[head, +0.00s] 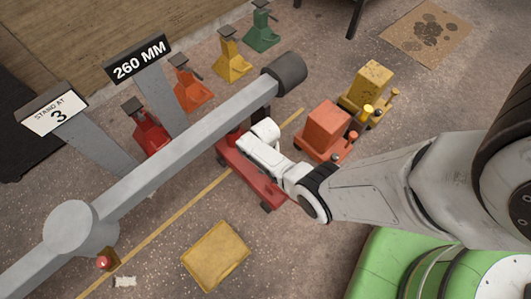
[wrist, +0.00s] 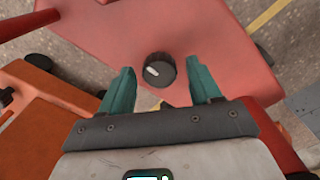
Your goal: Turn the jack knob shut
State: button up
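The red jack (head: 262,184) is on the floor under the grey beam, partly hidden by my arm. In the wrist view its red body (wrist: 205,30) fills the upper middle. The jack knob (wrist: 160,71) is a black round dial with a white mark pointing to the upper left. My gripper (wrist: 161,76) is open, with one teal finger on each side of the knob and a visible gap on both sides. The knob and fingertips are hidden in the head view. Whether the fingers reach the knob's depth is hard to tell.
The grey beam (head: 170,150) crosses close to my wrist. An orange jack (head: 324,130) and a yellow jack (head: 370,83) stand to the right. Several coloured stands, including a red one (head: 150,135), line the back beside signs reading "260 MM" (head: 139,61) and "STAND AT 3" (head: 56,112).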

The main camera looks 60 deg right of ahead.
jog(key=shift+r, duration=0.1)
notch_tip(320, 180, up, 11)
jog(key=p, duration=0.7)
jog(key=shift+f, duration=0.2)
jog(key=s+a+r+n, duration=0.4)
jog(key=s+r, duration=0.1)
jog(key=r, duration=0.3)
jog(key=s+a+r+n+t, duration=0.1)
jog(key=s+a+r+n, duration=0.25)
jog(key=r, duration=0.35)
jog(key=s+a+r+n, duration=0.3)
jog(key=s+a+r, duration=0.15)
jog(key=r, duration=0.35)
notch_tip(320, 180, up, 26)
jog(key=p, duration=2.6)
jog(key=shift+s, duration=0.4)
